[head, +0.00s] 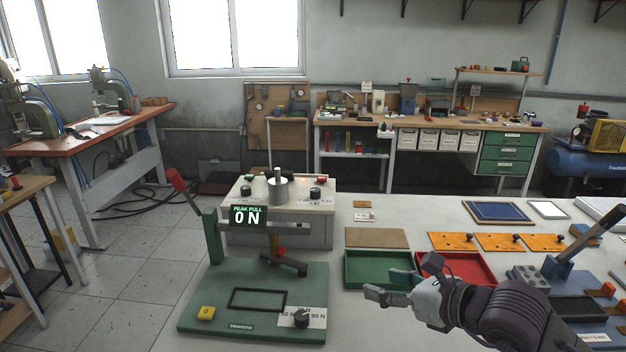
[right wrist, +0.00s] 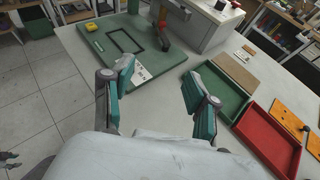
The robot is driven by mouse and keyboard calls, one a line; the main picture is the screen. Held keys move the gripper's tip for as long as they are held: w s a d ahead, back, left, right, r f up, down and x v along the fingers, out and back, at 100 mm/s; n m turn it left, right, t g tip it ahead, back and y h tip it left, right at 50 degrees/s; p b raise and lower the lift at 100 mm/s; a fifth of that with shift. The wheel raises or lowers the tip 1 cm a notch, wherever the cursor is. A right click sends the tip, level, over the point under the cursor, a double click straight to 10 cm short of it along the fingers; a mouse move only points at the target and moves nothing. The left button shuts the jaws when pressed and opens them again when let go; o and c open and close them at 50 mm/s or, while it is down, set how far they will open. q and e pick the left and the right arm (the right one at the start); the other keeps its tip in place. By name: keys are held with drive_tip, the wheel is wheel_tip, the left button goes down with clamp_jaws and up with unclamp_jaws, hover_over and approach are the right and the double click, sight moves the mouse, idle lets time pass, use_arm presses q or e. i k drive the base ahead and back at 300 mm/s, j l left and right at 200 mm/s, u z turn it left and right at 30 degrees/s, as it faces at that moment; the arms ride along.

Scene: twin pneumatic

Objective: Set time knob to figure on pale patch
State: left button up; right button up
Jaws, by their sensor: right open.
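A cream box (head: 272,226) at the centre left carries two black knobs, one at its left (head: 246,190) and one at its right (head: 316,193), with small markings too small to read. I cannot tell which knob is for time. My right gripper (head: 384,284) is open and empty, to the right of the green fixture, over the green tray's front edge. Its spread fingers show in the right wrist view (right wrist: 158,72). My left gripper is not in view.
The green fixture (head: 222,300) has a red-tipped lever and a display reading "PEAK PULL 0 N". A green tray (head: 350,280) and a red tray (head: 484,290) lie beside my right gripper. Orange plates (head: 452,241) lie behind.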

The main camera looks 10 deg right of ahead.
sight(315, 193)
drive_tip(key=i, duration=1.15)
